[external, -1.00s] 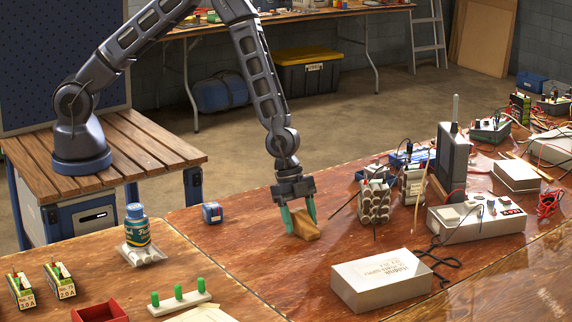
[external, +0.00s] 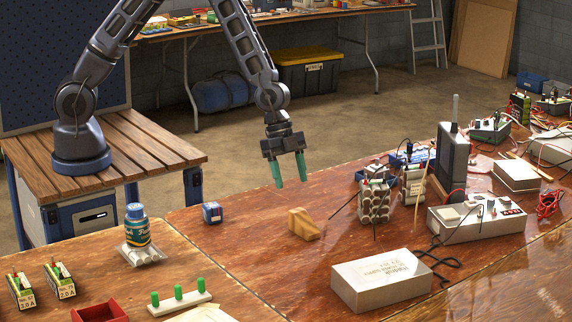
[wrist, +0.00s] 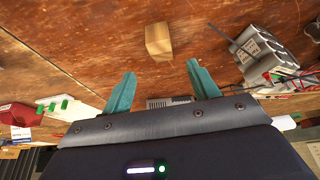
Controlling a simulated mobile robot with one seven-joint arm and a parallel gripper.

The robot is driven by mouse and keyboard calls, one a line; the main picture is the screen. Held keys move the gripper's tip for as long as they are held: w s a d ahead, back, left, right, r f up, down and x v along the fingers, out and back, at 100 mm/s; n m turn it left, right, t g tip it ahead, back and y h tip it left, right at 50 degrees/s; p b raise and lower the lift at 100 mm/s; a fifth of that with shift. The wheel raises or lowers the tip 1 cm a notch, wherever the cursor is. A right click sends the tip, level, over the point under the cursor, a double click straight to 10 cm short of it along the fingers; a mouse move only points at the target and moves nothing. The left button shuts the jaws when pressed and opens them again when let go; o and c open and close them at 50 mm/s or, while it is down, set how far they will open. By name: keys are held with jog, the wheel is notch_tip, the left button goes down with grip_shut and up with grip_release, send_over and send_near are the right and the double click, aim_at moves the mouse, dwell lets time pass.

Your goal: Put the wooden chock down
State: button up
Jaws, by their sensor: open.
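The wooden chock (external: 303,224) is a light tan wedge lying on the brown wooden table near its middle. It also shows in the wrist view (wrist: 158,41), at the top, beyond the fingertips. My gripper (external: 291,185) has two teal fingers. It is open and empty, raised above the table and above the chock, with clear space between. In the wrist view my gripper (wrist: 163,80) has its fingers wide apart with nothing between them.
A battery bundle with wires (external: 374,202) stands to the right of the chock. A white box (external: 381,280) lies in front. Table around the chock is clear.

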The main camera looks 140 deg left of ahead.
jog(key=s+d+r+g+y, duration=0.1)
jog(key=s+d+r, duration=0.2)
jog(key=d+r, duration=0.95)
jog(key=s+d+r, duration=0.3)
jog(key=d+r, duration=0.9)
jog(key=d, duration=0.1)
jog(key=s+d+r, duration=0.4)
jog(key=s+d, duration=0.4)
jog(key=s, duration=0.3)
jog(key=s+d+r+t+h, duration=0.1)
jog(key=s+d+r, duration=0.4)
jog(key=s, duration=0.5)
jog(key=d, duration=0.2)
jog(key=shift+s+d, duration=0.35)
jog(key=shift+s, duration=0.05)
